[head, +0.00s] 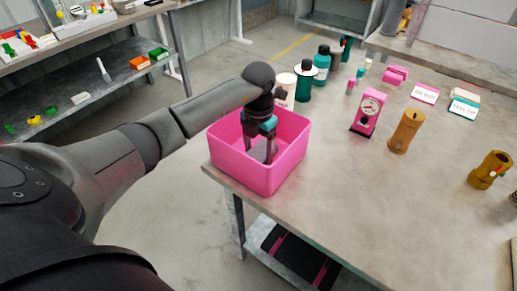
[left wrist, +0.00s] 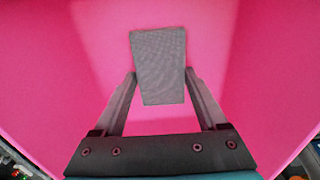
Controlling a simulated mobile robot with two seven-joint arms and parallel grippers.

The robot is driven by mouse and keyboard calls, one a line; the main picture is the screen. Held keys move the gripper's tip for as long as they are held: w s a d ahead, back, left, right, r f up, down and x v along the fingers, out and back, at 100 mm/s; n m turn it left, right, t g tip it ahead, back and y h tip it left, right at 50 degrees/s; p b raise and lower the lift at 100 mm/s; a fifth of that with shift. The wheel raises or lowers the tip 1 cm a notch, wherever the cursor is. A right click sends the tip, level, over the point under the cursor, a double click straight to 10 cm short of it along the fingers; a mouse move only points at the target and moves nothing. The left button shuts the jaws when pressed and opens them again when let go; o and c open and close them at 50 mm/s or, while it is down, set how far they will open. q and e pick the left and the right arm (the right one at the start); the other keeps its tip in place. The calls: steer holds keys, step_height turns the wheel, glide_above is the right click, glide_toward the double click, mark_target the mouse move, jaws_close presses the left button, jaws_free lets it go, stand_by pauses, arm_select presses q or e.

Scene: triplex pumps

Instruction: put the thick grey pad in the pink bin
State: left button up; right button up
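The pink bin (head: 240,170) stands at the near left corner of the table. My left gripper (head: 261,156) points down into it. The thick grey pad (left wrist: 159,66) is between its fingertips (left wrist: 160,72), which meet the pad's two side edges in the left wrist view. The pad (head: 262,150) also shows in the head view, low inside the bin and partly hidden by the fingers. I cannot tell whether it touches the bin floor. My right gripper is not in view.
On the table (head: 330,200) behind the bin stand a white cup (head: 286,90) and dark green bottles (head: 304,82). A pink gauge (head: 367,112) and a brown cylinder (head: 405,131) stand to the right. The table's near right part is clear.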

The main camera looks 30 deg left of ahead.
mark_target(258, 152)
arm_select(q)
steer(key=o, duration=0.4)
steer(key=shift+c, duration=0.2)
steer(key=shift+r, duration=0.15)
step_height(258, 152, up, 12)
steer(key=p, duration=0.2)
steer(key=shift+p, duration=0.35)
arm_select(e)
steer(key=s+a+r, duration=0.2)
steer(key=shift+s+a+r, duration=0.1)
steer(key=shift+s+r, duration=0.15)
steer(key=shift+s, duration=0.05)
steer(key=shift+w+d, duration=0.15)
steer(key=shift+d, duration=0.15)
arm_select(q)
steer(key=shift+s, duration=0.1)
